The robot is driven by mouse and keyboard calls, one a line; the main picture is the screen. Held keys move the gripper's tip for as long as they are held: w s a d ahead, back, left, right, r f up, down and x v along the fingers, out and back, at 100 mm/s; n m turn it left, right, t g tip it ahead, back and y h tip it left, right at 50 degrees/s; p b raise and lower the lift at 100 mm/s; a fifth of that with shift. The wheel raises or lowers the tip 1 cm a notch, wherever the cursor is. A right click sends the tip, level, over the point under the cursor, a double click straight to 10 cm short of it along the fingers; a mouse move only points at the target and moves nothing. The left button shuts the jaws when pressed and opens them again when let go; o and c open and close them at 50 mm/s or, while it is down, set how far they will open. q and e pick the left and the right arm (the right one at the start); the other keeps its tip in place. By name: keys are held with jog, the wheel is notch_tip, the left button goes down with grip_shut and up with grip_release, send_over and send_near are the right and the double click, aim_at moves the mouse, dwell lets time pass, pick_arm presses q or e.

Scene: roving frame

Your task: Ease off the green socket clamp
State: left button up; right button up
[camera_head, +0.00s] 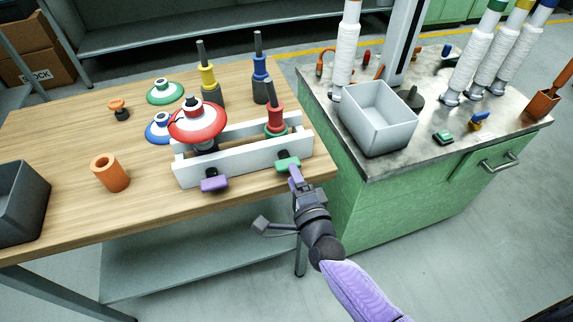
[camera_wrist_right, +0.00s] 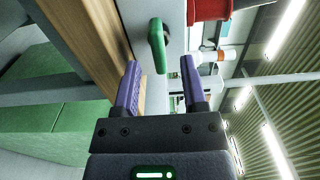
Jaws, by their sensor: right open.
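The green socket clamp (camera_head: 287,162) sits on the front face of the white frame (camera_head: 245,160), near its right end. It also shows as a green handle (camera_wrist_right: 157,44) in the right wrist view. My right gripper (camera_head: 294,174) has purple fingers and is just in front of the clamp. In the wrist view the open fingertips (camera_wrist_right: 160,63) stand either side of the handle's near end, with gaps on both sides. A red socket piece (camera_head: 276,120) stands in the frame above the clamp. My left gripper is not in view.
A purple clamp (camera_head: 214,184) is on the frame's left front. A red-rimmed disc (camera_head: 197,121) stands above it. An orange cylinder (camera_head: 110,172) and grey bin (camera_head: 20,205) are left on the wooden table (camera_head: 60,145). A green cabinet (camera_head: 400,195) stands close right.

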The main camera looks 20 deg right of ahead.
aim_at(286, 161)
jog(key=w, duration=0.4)
jog(key=shift+w+a+b, duration=0.1)
jog(key=shift+w+b, duration=0.05)
jog(key=shift+b, duration=0.25)
jog(key=shift+c, duration=0.2)
grip_shut()
